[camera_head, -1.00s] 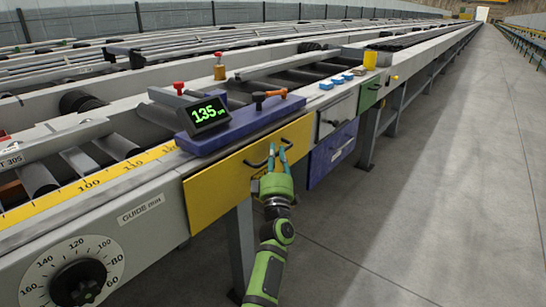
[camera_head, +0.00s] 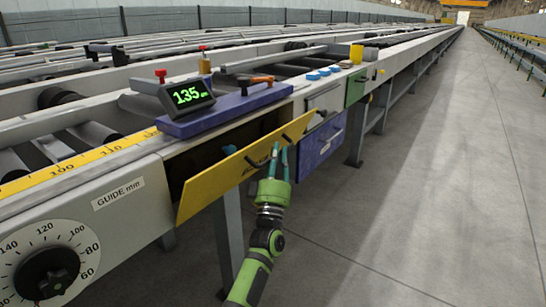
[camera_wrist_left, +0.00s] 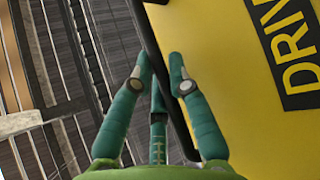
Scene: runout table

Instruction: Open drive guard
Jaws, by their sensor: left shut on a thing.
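The drive guard (camera_head: 215,185) is a yellow panel on the front of the table, with dark lettering and a dark handle. It stands away from the frame, and a dark gap shows above and behind it. My left gripper (camera_head: 279,160) is shut on the guard's handle near the panel's right part. In the left wrist view the dark handle bar (camera_wrist_left: 152,45) runs between the green fingers, and the yellow face (camera_wrist_left: 260,120) with part of its lettering is on the right. My right gripper is not in view.
A blue panel (camera_head: 322,143) and a grey panel (camera_head: 323,101) sit just right of the guard. A display reading 135 (camera_head: 187,95) stands above on a blue plate. A guide dial (camera_head: 47,272) is at lower left. The floor (camera_head: 430,200) to the right is clear.

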